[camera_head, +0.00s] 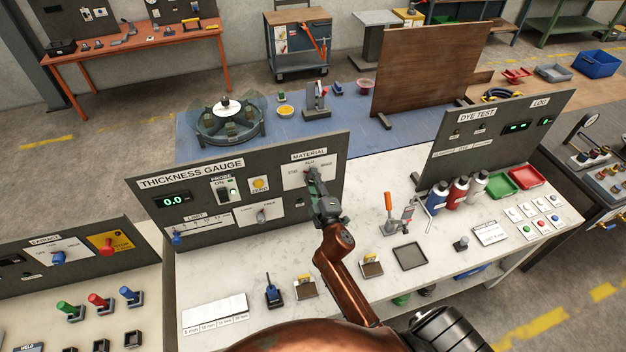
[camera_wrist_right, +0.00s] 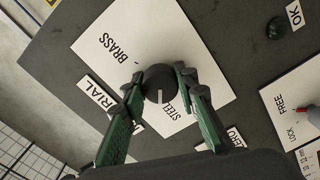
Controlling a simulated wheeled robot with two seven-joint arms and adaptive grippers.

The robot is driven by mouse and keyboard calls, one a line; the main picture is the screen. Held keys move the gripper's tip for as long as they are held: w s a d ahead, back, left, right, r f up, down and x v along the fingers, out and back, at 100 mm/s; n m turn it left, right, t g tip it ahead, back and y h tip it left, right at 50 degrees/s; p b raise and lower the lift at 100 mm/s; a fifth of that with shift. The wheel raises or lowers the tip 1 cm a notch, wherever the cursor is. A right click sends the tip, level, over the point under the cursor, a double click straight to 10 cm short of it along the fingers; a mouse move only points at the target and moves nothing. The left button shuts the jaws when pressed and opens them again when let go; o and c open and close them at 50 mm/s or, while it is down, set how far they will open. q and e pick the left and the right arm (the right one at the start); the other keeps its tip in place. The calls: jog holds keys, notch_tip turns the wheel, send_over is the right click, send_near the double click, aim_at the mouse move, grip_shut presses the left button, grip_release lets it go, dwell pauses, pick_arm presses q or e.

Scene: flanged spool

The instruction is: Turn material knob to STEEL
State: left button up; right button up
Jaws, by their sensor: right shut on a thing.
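The material knob (camera_wrist_right: 158,82) is round and black with a white pointer line. It sits on a white plate (camera_wrist_right: 135,45) under the MATERIAL label (camera_head: 310,155). In the right wrist view the pointer faces straight down, to the left of the STEEL print (camera_wrist_right: 172,108). In the head view the gripper (camera_head: 314,182) covers most of the knob. My left gripper is not in view.
The THICKNESS GAUGE panel (camera_head: 225,215) also carries a yellow ZERO button (camera_head: 260,184), a PROBE switch (camera_head: 229,190) and a lower knob (camera_head: 263,216). A toggle clamp (camera_head: 398,220) and a dark square tray (camera_head: 410,256) stand on the bench to the right of my arm.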

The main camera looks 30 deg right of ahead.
jog(key=shift+n, duration=1.2)
jog(key=o, duration=1.2)
jog(key=shift+c, duration=0.2)
jog(key=shift+s, duration=0.1)
jog(key=v, duration=1.1)
jog(key=shift+s, duration=0.4)
jog(key=shift+f, duration=0.1)
